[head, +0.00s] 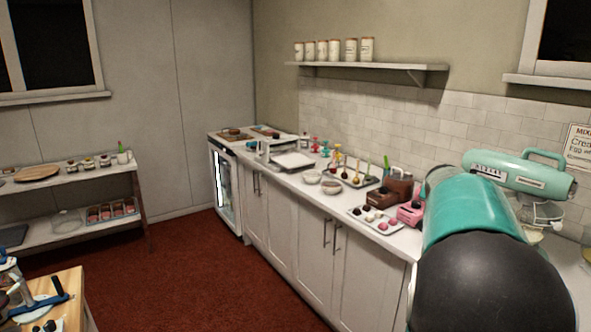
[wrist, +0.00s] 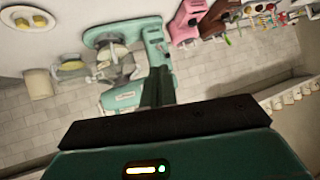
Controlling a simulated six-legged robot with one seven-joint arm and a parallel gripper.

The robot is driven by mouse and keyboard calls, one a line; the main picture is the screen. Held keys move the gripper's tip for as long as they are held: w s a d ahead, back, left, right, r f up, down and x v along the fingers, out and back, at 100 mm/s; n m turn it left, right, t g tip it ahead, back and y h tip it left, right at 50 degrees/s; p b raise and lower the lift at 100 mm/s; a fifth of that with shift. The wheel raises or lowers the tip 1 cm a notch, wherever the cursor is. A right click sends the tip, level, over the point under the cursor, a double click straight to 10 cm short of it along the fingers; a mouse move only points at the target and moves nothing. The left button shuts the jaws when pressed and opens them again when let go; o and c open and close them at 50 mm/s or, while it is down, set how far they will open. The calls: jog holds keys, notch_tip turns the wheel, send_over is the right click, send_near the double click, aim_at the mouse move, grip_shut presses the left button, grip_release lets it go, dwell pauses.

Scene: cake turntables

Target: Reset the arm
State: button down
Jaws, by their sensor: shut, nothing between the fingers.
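My gripper (wrist: 159,72) shows in the wrist view as dark fingers pressed together, shut and empty. In that view it points toward the tiled wall and a mint-green stand mixer (wrist: 155,45), with no visible contact that I can make out. The wrist picture is turned, with the counter along the top. In the head view my teal and black arm fills the lower right, and my gripper is not visible there. The mixer (head: 515,172) stands behind my arm, partly hidden by it.
The white counter (head: 310,198) holds a pink box (head: 410,214), trays of small sweets, bowls and bottles. A shelf (head: 370,66) with several jars hangs above. A wooden table (head: 72,290) stands lower left. Red floor lies open between.

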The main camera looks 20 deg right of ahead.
jog(key=s+a+f+n+t+y, duration=0.15)
jog(key=a+n+y, duration=0.45)
jog(key=a, duration=2.3)
jog(key=s+a+f+n+g+y, duration=0.1)
jog(key=s+a+f+n, duration=0.2)
jog(key=s+a, duration=0.4)
jog(key=s+a+f+n+y, duration=0.2)
jog(key=s+a+f+n, duration=0.2)
jog(key=s+a, duration=0.4)
jog(key=a+f, duration=0.1)
jog(key=a, duration=0.5)
jog(key=shift+g, duration=0.35)
jog(key=shift+d+r, duration=0.1)
jog(key=shift+d, duration=0.1)
